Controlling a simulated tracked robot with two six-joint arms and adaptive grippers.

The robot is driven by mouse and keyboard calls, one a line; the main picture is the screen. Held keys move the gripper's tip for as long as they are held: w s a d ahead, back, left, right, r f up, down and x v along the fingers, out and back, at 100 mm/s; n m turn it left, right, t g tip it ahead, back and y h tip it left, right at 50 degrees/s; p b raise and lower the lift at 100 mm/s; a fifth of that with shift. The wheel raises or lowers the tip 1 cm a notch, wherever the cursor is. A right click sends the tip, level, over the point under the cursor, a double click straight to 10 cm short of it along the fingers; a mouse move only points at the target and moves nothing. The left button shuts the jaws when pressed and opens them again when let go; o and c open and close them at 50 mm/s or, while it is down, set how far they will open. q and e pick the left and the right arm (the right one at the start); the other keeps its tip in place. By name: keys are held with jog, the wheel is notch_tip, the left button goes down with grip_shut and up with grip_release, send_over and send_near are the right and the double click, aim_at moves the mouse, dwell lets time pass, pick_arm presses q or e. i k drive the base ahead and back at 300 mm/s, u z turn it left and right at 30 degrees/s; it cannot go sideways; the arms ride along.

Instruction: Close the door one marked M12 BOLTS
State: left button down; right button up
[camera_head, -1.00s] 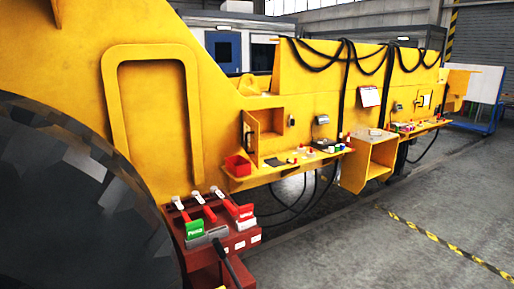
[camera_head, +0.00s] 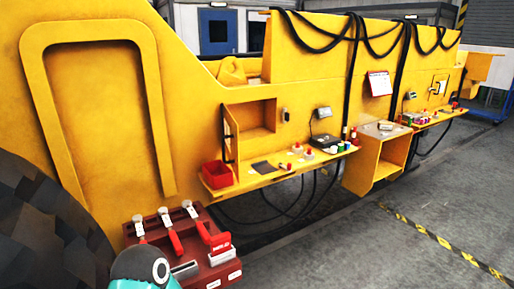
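A yellow open-fronted cabinet (camera_head: 257,116) is set in the yellow casting at the middle of the view. Its narrow door (camera_head: 230,136), with a dark handle, stands open along the cabinet's left side and is seen nearly edge-on. A second small door or panel (camera_head: 438,88) is farther right on the casting, and I cannot tell if it is shut. No M12 BOLTS marking is legible on either. Neither of my grippers is in view. A teal and dark rounded part at the bottom left appears to be part of my arm.
A yellow ledge (camera_head: 245,184) below the cabinet bears a red bin (camera_head: 217,174) and small parts. A red rack (camera_head: 218,258) with red-handled tools stands in front at lower left. A yellow box stand (camera_head: 372,163) juts out farther right. Grey floor (camera_head: 340,245) is open at front right.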

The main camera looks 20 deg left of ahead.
aim_at(224, 140)
jog(key=u, duration=0.15)
jog(key=i, duration=0.9)
jog(key=u, duration=0.4)
